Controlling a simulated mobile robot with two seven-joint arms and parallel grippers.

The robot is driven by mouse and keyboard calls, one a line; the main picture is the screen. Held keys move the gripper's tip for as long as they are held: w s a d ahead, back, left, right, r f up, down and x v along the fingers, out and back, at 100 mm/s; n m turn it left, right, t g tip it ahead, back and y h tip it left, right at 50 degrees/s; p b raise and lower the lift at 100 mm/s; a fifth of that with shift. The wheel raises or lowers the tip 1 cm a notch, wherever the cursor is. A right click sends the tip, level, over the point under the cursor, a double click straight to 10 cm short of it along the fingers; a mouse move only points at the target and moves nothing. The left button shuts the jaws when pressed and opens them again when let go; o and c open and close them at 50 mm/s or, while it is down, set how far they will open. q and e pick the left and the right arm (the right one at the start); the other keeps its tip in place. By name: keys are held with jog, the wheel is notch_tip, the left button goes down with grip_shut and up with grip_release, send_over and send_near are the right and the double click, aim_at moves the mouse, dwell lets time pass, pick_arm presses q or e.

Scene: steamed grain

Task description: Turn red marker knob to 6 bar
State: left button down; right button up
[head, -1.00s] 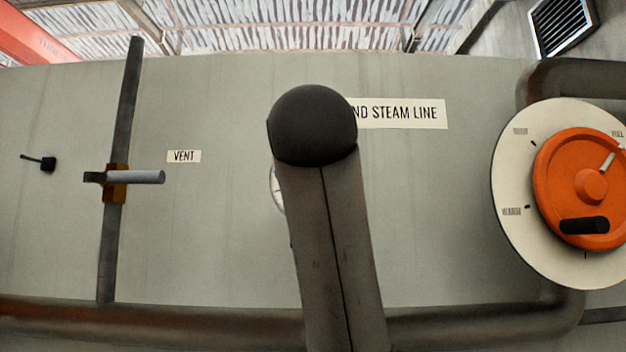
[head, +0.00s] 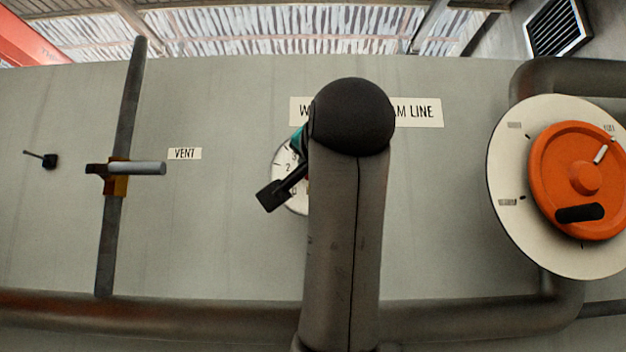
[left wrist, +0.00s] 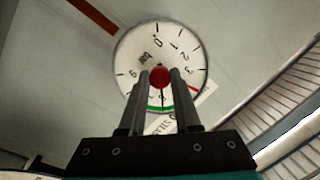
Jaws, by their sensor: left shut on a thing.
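A round white gauge (left wrist: 130,50) with black numerals fills the upper middle of the left wrist view. A red knob (left wrist: 160,77) sits at its centre. My left gripper (left wrist: 160,76) has its two grey fingers on either side of the knob, shut on it. A thin red mark (left wrist: 193,88) shows near the right rim. A green arc (left wrist: 153,108) lies along the lower rim, partly behind the fingers. A dark needle (left wrist: 163,98) points down between them. In the head view my arm hides most of the gauge (head: 282,160). My right gripper is not in view.
An orange handwheel (head: 560,160) on a white dial is at the right. A vent lever (head: 135,168) on a vertical pipe is at the left. A long pipe (head: 150,310) runs along the bottom. A white label (head: 420,112) is partly behind my arm.

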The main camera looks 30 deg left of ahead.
pick_arm(q)
jog(key=shift+f+m+t+y+b, duration=0.15)
jog(key=shift+m+y+b, duration=0.3)
jog(key=shift+m+b, duration=1)
jog(key=shift+m+t+y+b, duration=0.2)
jog(key=shift+m+y+b, duration=0.35)
jog(key=shift+m, duration=1.6)
jog(key=shift+f+m+t+y+b, duration=0.15)
jog(key=shift+m+y+b, duration=0.15)
jog(key=shift+m+b, duration=1.2)
jog(key=shift+r+m, duration=0.1)
jog(key=shift+m, duration=0.4)
jog(key=c, duration=0.6)
grip_release()
